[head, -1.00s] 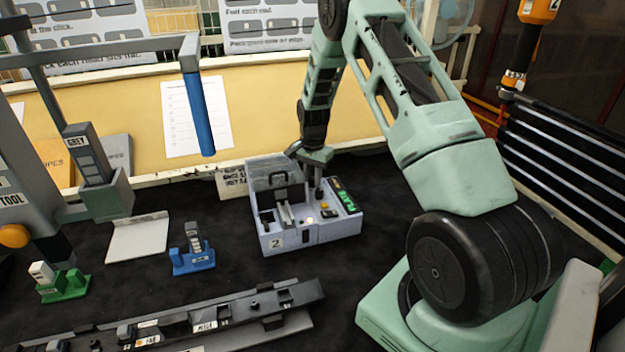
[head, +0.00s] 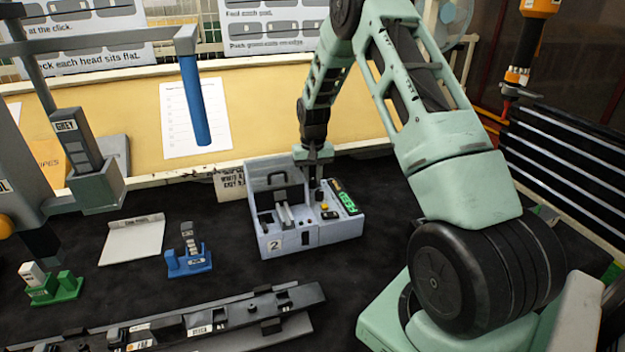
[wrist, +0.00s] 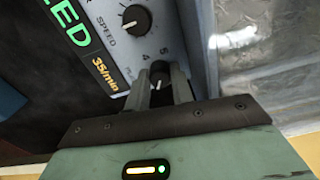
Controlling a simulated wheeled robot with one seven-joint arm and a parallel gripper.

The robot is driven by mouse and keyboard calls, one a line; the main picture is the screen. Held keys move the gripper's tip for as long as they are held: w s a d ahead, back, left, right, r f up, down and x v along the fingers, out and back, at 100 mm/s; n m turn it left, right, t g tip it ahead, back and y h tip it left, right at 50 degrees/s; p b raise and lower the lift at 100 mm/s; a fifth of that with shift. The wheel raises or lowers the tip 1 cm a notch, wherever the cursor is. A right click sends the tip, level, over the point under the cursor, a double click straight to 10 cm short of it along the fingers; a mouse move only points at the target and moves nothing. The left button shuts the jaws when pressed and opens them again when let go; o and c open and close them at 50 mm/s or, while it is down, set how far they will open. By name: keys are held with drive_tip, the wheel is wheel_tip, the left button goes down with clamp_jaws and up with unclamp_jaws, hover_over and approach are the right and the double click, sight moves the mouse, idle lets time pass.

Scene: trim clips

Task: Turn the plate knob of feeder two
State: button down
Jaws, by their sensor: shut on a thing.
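Feeder two is the light grey box (head: 279,246) with a "2" label, standing on the dark bench below the yellow board. My gripper (head: 317,181) reaches down onto the right part of its top. In the wrist view my gripper (wrist: 164,84) is shut on a small dark knob (wrist: 159,68). Numbers 4 and 5 show on the scale beside this knob; most of its scale and name are hidden by the fingers. A second black knob marked SPEED (wrist: 136,20) sits apart from the fingers. Next to it a display (wrist: 104,75) reads 35/min, with green letters ending in "EED".
A dark rail with clips (head: 225,318) lies at the front. A blue stand (head: 189,262), a green stand (head: 54,289) and a pale plate (head: 133,240) are to the left. A blue-handled lever (head: 195,101) hangs above. Bare dark bench lies between the feeder and the rail.

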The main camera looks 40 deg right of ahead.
drive_tip(key=shift+n, duration=0.3)
drive_tip(key=c, duration=1.2)
unclamp_jaws()
